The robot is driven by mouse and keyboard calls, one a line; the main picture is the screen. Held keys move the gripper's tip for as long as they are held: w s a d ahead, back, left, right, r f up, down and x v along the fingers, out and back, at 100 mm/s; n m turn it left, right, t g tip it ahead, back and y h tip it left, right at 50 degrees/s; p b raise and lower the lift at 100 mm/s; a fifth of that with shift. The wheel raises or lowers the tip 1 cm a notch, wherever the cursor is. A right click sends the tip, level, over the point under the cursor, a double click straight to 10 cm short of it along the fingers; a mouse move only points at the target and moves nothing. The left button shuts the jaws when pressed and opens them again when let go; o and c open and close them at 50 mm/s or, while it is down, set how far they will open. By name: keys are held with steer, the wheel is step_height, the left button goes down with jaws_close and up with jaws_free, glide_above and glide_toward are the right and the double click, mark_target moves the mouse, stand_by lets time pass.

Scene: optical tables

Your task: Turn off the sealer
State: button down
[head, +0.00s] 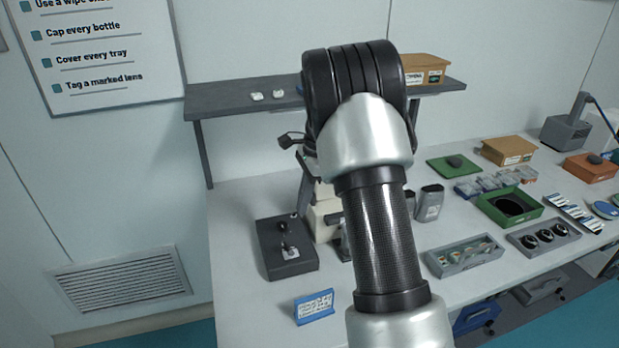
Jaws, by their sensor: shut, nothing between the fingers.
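No object is clearly labelled as the sealer, and I cannot tell for sure which one it is. A dark grey box (285,262) with a small upright lever or knob on top stands at the table's left end. A grey device (567,130) with a raised dark arm stands at the back right. A cream and black instrument (322,215) stands beside the dark box, partly hidden behind my arm. My arm rises through the middle of the view and bends away at the top.
The pale table (240,205) carries a blue-and-white label stand (314,307), a grey tray (438,265), a green tray (485,205) and a cardboard box (509,150). A grey shelf (230,104) hangs on the back wall. The table's left rear is mostly clear.

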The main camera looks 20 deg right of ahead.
steer(key=v, duration=0.8)
steer(key=shift+r, duration=0.35)
